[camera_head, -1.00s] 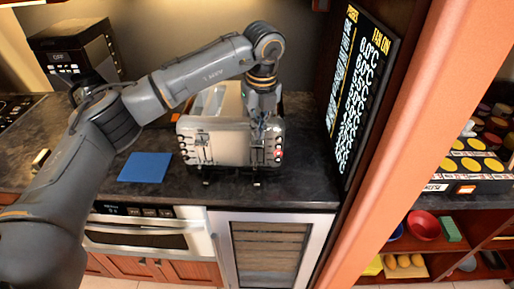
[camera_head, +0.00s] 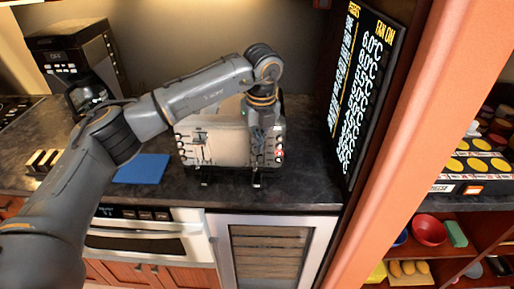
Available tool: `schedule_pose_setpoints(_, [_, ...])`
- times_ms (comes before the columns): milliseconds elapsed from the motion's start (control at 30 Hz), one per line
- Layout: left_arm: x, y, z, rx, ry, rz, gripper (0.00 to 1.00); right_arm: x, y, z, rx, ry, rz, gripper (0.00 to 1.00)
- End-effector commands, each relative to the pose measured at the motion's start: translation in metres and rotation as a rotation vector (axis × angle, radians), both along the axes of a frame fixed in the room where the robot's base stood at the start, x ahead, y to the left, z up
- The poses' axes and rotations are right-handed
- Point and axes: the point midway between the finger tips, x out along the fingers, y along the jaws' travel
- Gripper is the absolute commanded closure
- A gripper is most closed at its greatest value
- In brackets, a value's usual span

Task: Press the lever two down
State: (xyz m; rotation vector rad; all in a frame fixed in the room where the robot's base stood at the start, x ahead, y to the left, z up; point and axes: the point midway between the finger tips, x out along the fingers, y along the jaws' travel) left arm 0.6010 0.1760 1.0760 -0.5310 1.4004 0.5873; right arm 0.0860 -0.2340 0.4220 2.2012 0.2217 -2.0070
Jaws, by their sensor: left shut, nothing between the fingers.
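A silver toaster (camera_head: 228,149) stands on the dark counter, with its front panel facing me. A lever (camera_head: 203,146) shows on the left part of the panel, and round buttons run down both sides. My left gripper (camera_head: 258,152) is shut and empty. It points down in front of the right part of the panel, beside the right column of buttons, one of which glows red. The gripper hides the panel there, so I cannot see the right lever or tell whether the fingers touch it. My right gripper is not in view.
A blue mat (camera_head: 142,168) lies left of the toaster. A coffee machine (camera_head: 75,60) stands at the back left. A dark menu board (camera_head: 363,85) and an orange post (camera_head: 425,130) bound the right side. An oven (camera_head: 140,235) sits below the counter.

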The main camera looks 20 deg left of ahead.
Motion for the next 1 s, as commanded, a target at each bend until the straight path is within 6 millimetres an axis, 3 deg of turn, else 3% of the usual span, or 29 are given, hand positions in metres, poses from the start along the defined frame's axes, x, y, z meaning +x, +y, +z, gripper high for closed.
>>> schedule_pose_setpoints(33, [0.000, 0.000, -0.012, 0.000, 0.001, 0.000, 1.00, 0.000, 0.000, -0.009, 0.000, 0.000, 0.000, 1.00])
schedule_pose_setpoints(267, [0.000, 0.000, -0.040, 0.001, 0.002, 0.000, 1.00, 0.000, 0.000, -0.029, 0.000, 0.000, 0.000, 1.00])
schedule_pose_setpoints(533, [-0.002, -0.002, -0.034, -0.001, 0.001, -0.002, 1.00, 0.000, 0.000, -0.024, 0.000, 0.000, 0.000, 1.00])
schedule_pose_setpoints(800, [-0.023, -0.020, -0.025, -0.001, 0.001, -0.001, 1.00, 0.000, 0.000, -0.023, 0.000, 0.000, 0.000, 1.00])
schedule_pose_setpoints(1000, [-0.023, -0.020, -0.025, -0.001, 0.001, 0.000, 1.00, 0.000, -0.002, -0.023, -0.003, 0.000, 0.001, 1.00])
